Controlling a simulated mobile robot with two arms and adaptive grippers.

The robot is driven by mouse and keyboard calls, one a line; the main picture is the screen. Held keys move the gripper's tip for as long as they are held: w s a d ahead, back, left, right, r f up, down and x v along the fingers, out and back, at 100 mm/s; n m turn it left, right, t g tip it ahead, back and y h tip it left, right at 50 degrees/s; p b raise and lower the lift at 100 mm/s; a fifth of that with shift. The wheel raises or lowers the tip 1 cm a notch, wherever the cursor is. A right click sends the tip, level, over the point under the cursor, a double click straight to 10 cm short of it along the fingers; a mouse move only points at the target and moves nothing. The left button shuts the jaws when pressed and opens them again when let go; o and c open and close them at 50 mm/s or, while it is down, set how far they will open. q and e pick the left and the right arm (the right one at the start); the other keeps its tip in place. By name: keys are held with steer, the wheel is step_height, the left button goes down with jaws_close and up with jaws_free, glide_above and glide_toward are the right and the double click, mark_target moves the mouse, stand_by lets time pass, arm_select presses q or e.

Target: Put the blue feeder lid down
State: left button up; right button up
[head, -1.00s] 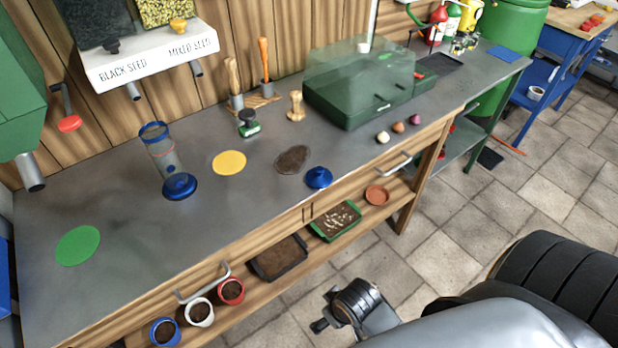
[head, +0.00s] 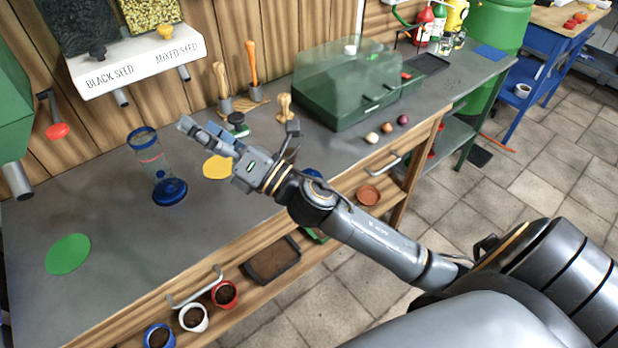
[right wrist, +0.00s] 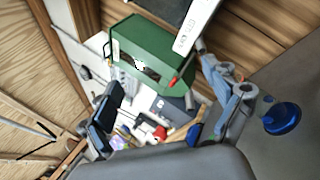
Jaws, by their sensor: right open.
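The blue knobbed lid (head: 312,173) is on the workbench near its front edge, almost wholly hidden behind my right arm in the head view. The clear feeder tube (head: 152,160) has a blue top ring and stands on the bench over a round blue base (head: 170,191). My right gripper (head: 190,133) is open and empty above the bench, just right of the tube and apart from it as far as I can tell. A round blue piece (right wrist: 282,119) shows at the right of the wrist view; I cannot tell whether it is the base or lid.
A green disc (head: 68,254) lies at the bench's left. A yellow disc (head: 218,167) lies partly behind my gripper. The seed dispenser (head: 140,66) hangs at the back. A green case (head: 345,100) with a clear cover stands right.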

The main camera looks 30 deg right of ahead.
steer(key=s+a+r+n+g+y, duration=0.25)
steer(key=a+n+g+y, duration=0.55)
steer(key=n, duration=0.9)
steer(key=n+g+h, duration=1)
steer(key=n+h, duration=0.9)
steer(key=n, duration=0.3)
glide_toward(309, 171)
steer(key=f, duration=0.1)
steer(key=f+p, duration=0.1)
steer(key=f, duration=0.3)
steer(key=shift+w+d, duration=0.2)
steer(key=shift+w, duration=0.2)
steer(key=shift+a+f+p, duration=0.1)
steer(key=shift+f+p, duration=0.45)
steer(key=shift+f, duration=0.05)
steer(key=f, duration=0.1)
steer(key=f+p, duration=0.1)
steer(key=f, duration=0.1)
steer(key=shift+w+f, duration=0.4)
steer(key=shift+f, duration=0.25)
steer(key=c, duration=1.1)
